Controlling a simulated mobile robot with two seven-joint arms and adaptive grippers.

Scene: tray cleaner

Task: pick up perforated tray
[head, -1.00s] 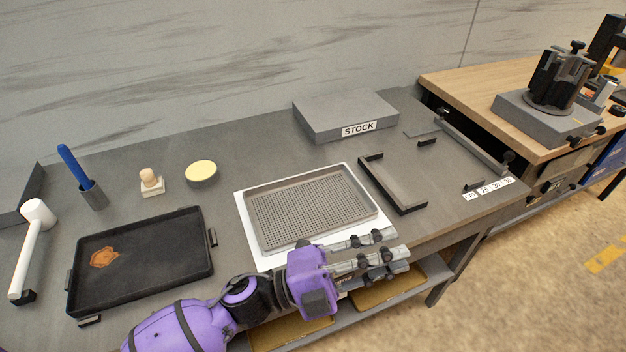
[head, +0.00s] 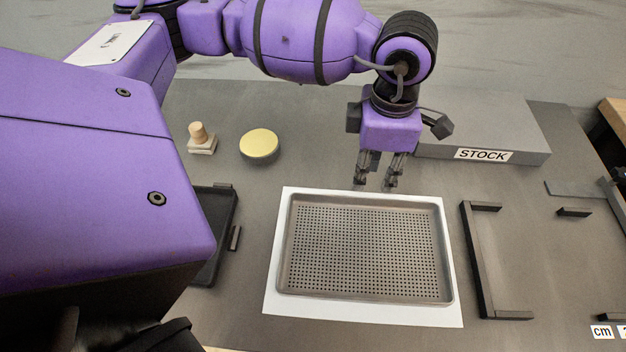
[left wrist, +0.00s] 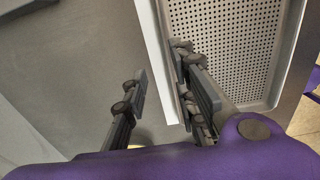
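The perforated tray (head: 365,250) is a grey, shallow rectangular tray with a grid of holes. It lies flat on a white mat (head: 364,312) on the grey bench. It also shows at the upper right of the left wrist view (left wrist: 222,42). My left gripper (head: 376,183) points down just behind the tray's far edge in the head view, above the bench. Its fingers are apart and nothing is between them. In the left wrist view the open fingers (left wrist: 168,98) are beside the tray's rim, some overlapping it in the picture. My right gripper is not in view.
A grey STOCK block (head: 490,130) stands behind and right of my left gripper. A black bracket (head: 484,262) lies right of the mat. A black tray (head: 222,225) is partly hidden by my arm. A yellow-topped round pad (head: 259,144) and a wooden-knobbed stamp (head: 200,138) stand at the back left.

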